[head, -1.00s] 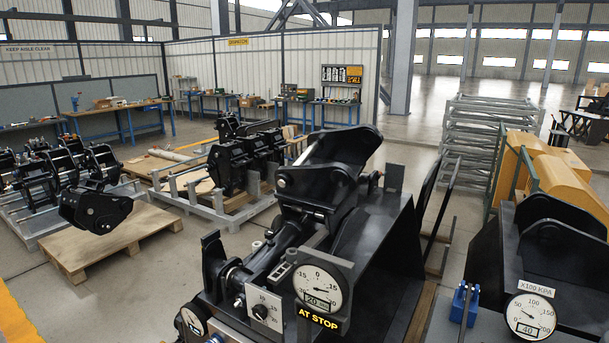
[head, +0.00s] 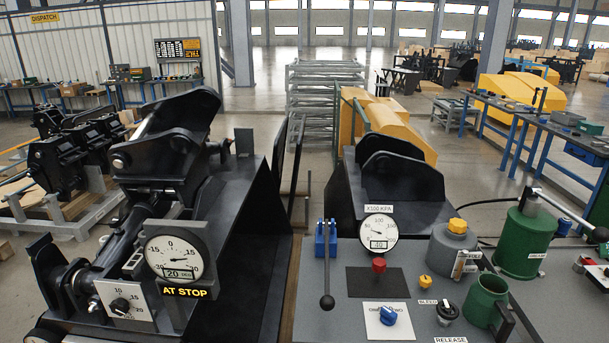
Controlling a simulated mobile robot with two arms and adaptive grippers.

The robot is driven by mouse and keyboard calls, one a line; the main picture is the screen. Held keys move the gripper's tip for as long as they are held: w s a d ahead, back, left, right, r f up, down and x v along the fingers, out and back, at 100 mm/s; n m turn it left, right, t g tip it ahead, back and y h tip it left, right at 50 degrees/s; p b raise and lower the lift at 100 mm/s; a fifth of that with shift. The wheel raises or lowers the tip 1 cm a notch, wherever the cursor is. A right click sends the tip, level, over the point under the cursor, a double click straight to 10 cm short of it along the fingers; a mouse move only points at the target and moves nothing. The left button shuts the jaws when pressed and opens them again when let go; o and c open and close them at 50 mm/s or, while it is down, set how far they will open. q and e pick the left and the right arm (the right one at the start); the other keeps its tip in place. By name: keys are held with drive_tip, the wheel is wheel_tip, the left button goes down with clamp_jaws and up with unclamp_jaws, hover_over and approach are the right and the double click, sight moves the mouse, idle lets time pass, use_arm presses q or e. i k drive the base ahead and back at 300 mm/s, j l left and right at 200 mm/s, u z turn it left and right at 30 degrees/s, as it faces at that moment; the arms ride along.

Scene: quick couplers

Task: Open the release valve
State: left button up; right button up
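A small black knob (head: 447,311) sits on the grey panel at the lower right of the head view. A white label (head: 450,340) reading RELEASE lies just below it, at the picture's bottom edge. I cannot tell from this view how far the knob is turned. A yellow knob (head: 425,282) with a BLEED label stands just behind it. A round gauge (head: 379,231) marked X100 KPA stands at the back of the panel. Neither of my grippers is in view.
Around the black knob are a blue knob (head: 388,315), an open green cup (head: 487,300), a grey yellow-capped container (head: 452,243) and a green cylinder (head: 525,242) with a long handle. A large black coupler (head: 165,150) stands further left.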

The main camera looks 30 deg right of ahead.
sight(444, 312)
drive_tip(key=z, duration=1.9)
